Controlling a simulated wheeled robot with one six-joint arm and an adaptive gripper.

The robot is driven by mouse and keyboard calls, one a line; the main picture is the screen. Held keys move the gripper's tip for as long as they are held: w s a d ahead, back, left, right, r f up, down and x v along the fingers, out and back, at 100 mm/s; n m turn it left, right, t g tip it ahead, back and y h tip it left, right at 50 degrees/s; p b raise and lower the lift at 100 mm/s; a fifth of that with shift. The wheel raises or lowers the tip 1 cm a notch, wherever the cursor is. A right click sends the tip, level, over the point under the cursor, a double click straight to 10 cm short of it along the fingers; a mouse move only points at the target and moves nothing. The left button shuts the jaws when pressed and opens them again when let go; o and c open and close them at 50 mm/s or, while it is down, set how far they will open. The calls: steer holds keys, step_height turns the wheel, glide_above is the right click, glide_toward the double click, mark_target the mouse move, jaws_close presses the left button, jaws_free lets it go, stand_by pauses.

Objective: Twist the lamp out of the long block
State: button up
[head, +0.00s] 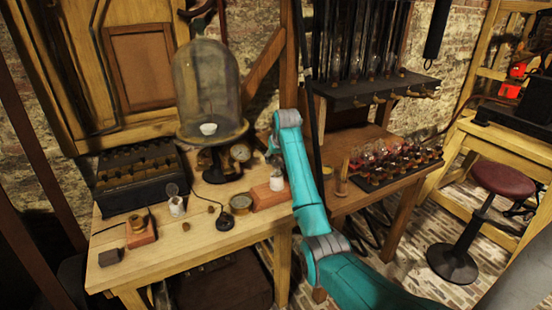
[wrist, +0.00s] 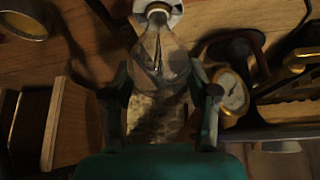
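The lamp (wrist: 160,65) is a clear glass bulb with thin inner supports, seated in a white collar (wrist: 172,16) at the top of the wrist view. My gripper (wrist: 160,75) has one finger on each side of the bulb, with the tips very close to the glass. I cannot tell whether they touch it. In the head view the long block (head: 267,197) is reddish wood at the table's right end, with a white socket (head: 277,183) on it. My wrist is above it, and the fingers and bulb are hard to make out there.
A glass dome (head: 207,85) stands left of my arm, with a round gauge (head: 240,152) at its foot. A brass dial (head: 241,203) and a black disc (head: 225,221) lie left of the block. A rack of small bulbs (head: 395,162) is on the right table.

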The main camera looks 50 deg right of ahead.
steer(key=c, duration=0.7)
steer(key=shift+o, duration=0.2)
steer(key=n+y, duration=0.1)
steer(key=n, duration=0.1)
steer(key=shift+a+n+t, duration=0.1)
steer(key=shift+n+t, duration=0.2)
steer(key=shift+n, duration=0.1)
steer(key=n+y, duration=0.2)
steer(key=n, duration=0.1)
steer(key=shift+w+a+n, duration=0.1)
steer(key=shift+a+n, duration=0.2)
steer(key=n+y, duration=0.1)
steer(key=n, duration=0.1)
steer(key=shift+n+y, duration=0.3)
steer(key=shift+n, duration=0.1)
steer(key=n, duration=0.1)
steer(key=n+y, duration=0.1)
steer(key=n, duration=0.1)
steer(key=shift+a+f+n+g+y, duration=0.1)
steer(key=shift+a+n+g+y, duration=0.2)
steer(key=shift+g, duration=0.1)
steer(key=shift+s+a+n+g+y, duration=0.15)
steer(key=shift+n+g+y, duration=0.35)
steer(key=shift+n, duration=0.8)
steer(key=shift+s+a+n+g+y, duration=0.15)
steer(key=shift+n+g+y, duration=0.35)
steer(key=shift+n, duration=0.8)
